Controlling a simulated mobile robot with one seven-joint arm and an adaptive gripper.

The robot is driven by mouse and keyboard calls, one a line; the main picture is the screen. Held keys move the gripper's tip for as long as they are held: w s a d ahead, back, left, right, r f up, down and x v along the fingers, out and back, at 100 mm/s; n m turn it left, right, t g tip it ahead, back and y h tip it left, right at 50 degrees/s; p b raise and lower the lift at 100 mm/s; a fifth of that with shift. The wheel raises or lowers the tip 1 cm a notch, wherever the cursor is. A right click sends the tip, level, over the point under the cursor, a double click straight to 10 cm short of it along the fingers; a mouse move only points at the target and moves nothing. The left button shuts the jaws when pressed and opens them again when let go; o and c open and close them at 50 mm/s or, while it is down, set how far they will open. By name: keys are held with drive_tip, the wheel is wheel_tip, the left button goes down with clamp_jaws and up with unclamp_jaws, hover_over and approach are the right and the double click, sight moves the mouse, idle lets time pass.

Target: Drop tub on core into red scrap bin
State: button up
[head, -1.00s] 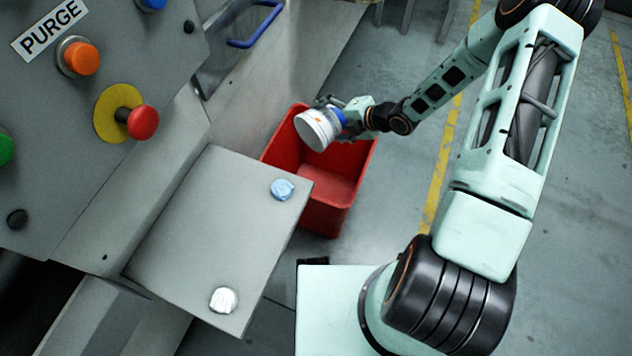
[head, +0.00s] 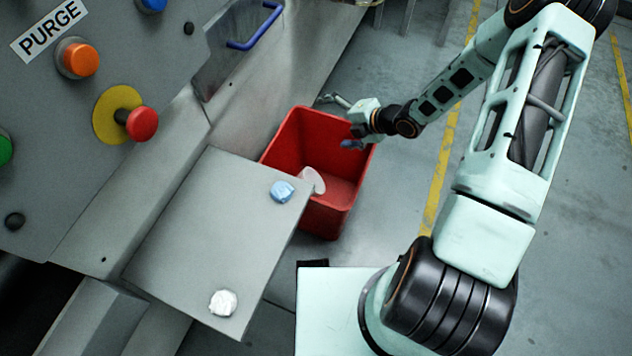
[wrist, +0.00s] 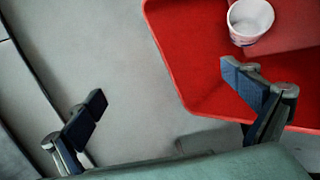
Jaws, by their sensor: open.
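The red scrap bin (head: 335,195) stands on the floor beyond the grey shelf. My gripper (head: 338,120) is open and empty above the bin's far right rim. In the wrist view my gripper's fingers (wrist: 168,93) are spread wide, apart from the tub.
The grey shelf (head: 205,240) beside the bin holds a crumpled blue piece (head: 282,191) and a crumpled white piece (head: 223,303). The machine panel with a red button (head: 142,123) rises at left. Open floor (head: 575,220) lies to the right.

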drive_tip(key=v, duration=1)
